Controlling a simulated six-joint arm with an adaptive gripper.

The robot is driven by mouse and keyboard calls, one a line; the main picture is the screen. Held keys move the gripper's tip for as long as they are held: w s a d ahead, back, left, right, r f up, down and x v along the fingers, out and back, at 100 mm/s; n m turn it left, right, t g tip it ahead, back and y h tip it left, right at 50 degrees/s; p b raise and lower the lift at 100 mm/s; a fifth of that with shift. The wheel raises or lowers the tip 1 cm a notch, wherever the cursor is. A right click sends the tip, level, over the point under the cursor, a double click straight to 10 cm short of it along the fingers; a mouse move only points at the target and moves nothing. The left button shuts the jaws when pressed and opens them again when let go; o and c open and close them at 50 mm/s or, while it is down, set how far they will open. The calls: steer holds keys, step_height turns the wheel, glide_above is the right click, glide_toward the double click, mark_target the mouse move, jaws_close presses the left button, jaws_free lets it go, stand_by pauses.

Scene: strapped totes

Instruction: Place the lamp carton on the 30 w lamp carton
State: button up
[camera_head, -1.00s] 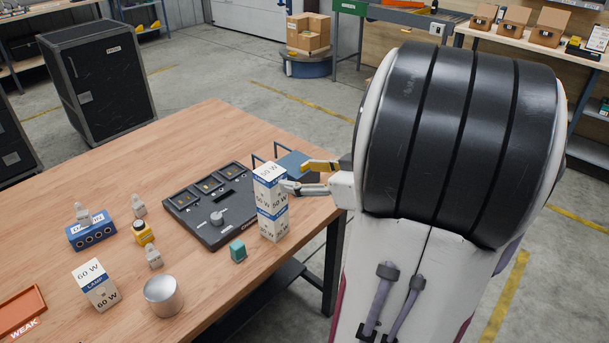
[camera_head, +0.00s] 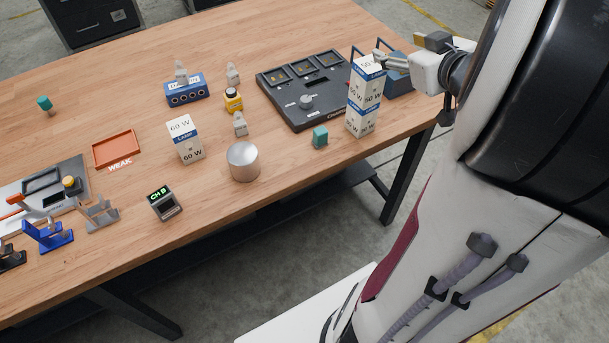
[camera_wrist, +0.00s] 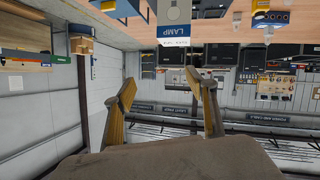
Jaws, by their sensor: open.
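Two white-and-blue lamp cartons stand one on the other near the table's right edge. The upper one (camera_head: 365,79) reads 50 W; the lower one (camera_head: 361,121) has a number I cannot read clearly. The stack looks upright. A separate carton marked 60 W (camera_head: 187,141) stands to the left. My gripper (camera_head: 396,47) is open and empty, to the right of the stack's top. In the wrist view a LAMP carton (camera_wrist: 173,22) lies beyond the open fingertips (camera_wrist: 168,82), not between them.
A dark panel (camera_head: 305,92) and a blue item with handles (camera_head: 399,82) are close to the stack. A teal block (camera_head: 320,136) and a metal cylinder (camera_head: 243,162) stand in front. An orange tray (camera_head: 117,149) lies left. The far left tabletop is mostly clear.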

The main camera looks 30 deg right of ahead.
steer(key=a+r+m+g+h, duration=0.2)
steer(key=a+r+h, duration=0.15)
steer(key=a, duration=0.35)
steer(key=s+a+f+g+y, duration=0.1)
steer(key=s+a+f+y, duration=0.1)
steer(key=s+a, duration=0.3)
steer(key=s+a+f+n+g+y, duration=0.1)
steer(key=s+a, duration=0.4)
steer(key=a, duration=0.6)
steer(key=s+a+f+n+g+y, duration=0.1)
steer(key=s+a+f+g+y, duration=0.2)
steer(key=a, duration=0.5)
steer(key=shift+s+f+y, duration=0.45)
steer(key=shift+s+f, duration=0.05)
steer(key=shift+s, duration=0.75)
